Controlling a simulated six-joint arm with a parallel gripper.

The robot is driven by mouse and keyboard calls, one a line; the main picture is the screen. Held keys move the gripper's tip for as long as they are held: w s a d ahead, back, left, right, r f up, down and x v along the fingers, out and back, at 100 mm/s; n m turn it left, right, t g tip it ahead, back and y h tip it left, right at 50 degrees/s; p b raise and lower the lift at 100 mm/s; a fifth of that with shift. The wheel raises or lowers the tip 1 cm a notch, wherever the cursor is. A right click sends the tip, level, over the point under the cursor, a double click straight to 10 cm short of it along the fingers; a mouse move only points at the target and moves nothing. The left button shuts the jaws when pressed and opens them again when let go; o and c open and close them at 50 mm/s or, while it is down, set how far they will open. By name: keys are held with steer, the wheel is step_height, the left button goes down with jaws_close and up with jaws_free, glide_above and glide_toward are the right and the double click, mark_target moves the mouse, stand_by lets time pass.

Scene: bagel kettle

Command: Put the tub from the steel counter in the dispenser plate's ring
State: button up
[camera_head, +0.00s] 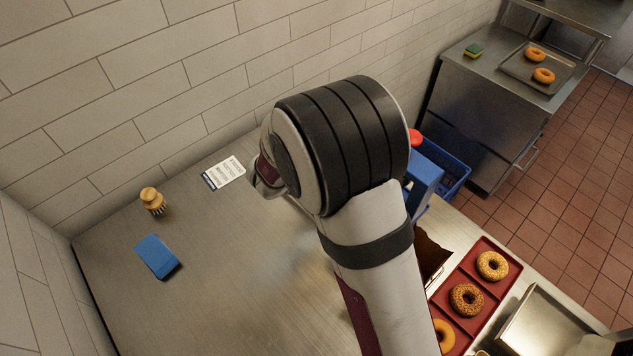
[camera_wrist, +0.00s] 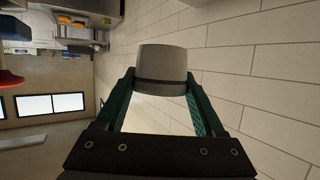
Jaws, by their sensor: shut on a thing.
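The tub (camera_wrist: 161,62) is grey with a dark band near its near end. In the wrist view it sits between the two green fingers of my gripper (camera_wrist: 160,84), which is shut on it. The tub is held up in the air, with the tiled wall behind it. In the head view my arm hides both the gripper and the tub. A blue upright thing with a red top (camera_head: 424,178) shows partly behind my arm at the right; it may be the dispenser. I cannot make out the plate's ring in either view.
The steel counter (camera_head: 230,265) holds a blue block (camera_head: 157,256), a wooden brush (camera_head: 152,201) and a white card (camera_head: 223,173). A red tray (camera_head: 477,273) of bagels lies at the right. A blue crate (camera_head: 451,172) stands behind. The counter's middle left is clear.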

steer(key=s+d+r+m+g+h, duration=0.1)
steer(key=s+d+h, duration=0.1)
steer(key=s, duration=0.5)
step_height(320, 180, down, 12)
steer(key=shift+w+d+r, duration=0.1)
steer(key=shift+w, duration=0.05)
step_height(320, 180, down, 5)
steer(key=shift+r, duration=0.1)
